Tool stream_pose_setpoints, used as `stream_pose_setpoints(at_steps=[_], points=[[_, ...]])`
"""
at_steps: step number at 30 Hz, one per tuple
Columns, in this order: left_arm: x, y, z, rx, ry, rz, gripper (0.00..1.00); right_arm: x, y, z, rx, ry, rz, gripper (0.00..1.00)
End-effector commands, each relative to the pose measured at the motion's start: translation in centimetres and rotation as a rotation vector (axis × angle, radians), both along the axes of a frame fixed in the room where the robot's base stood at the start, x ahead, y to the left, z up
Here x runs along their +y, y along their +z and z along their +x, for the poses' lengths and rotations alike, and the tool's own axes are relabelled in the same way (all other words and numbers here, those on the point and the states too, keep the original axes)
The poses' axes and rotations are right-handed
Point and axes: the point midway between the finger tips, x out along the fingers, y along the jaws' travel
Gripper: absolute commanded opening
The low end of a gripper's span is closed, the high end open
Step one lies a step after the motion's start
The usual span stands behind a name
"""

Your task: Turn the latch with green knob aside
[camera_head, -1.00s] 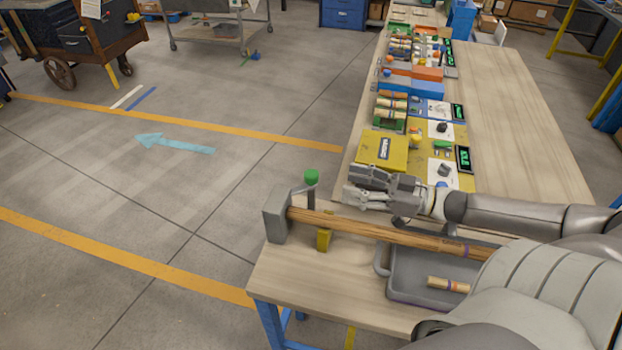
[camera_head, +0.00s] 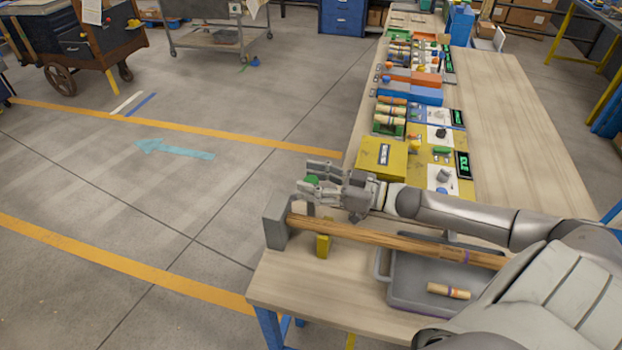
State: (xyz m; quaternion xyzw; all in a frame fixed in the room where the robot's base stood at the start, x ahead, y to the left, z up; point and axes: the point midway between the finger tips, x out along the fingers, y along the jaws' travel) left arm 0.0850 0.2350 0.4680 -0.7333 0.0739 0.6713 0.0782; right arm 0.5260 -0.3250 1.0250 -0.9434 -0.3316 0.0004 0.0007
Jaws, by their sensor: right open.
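The latch's green knob (camera_head: 312,181) shows between the fingers of my right gripper (camera_head: 308,182), above the grey end block (camera_head: 278,221). The gripper is open, its fingers on either side of the knob. I cannot tell whether they touch it. The latch arm below the knob is mostly hidden by the fingers. A long wooden rod (camera_head: 390,238) runs from the grey block to the right, over a yellow support (camera_head: 322,245). My left gripper is not in view.
A grey tray (camera_head: 400,293) with a short turned wood piece (camera_head: 448,291) lies under the rod's right part. A yellow box (camera_head: 381,158) and several parts and displays line the bench behind my right arm. The bench's right side (camera_head: 510,130) is clear.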

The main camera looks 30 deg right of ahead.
Motion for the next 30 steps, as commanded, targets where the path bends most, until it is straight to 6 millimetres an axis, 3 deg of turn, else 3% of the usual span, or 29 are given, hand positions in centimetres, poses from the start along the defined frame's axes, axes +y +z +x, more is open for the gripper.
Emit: stream_pose_setpoints(at_steps=[11,24,30], points=[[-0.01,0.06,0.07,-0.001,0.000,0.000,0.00,0.29,-0.02,0.34,0.000,0.000,-0.001,0.52],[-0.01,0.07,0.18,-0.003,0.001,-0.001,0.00,0.28,0.00,0.33,0.000,0.000,-0.001,0.00],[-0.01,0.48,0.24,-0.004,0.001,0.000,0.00,0.31,0.19,0.33,0.000,-0.009,0.001,0.00]])
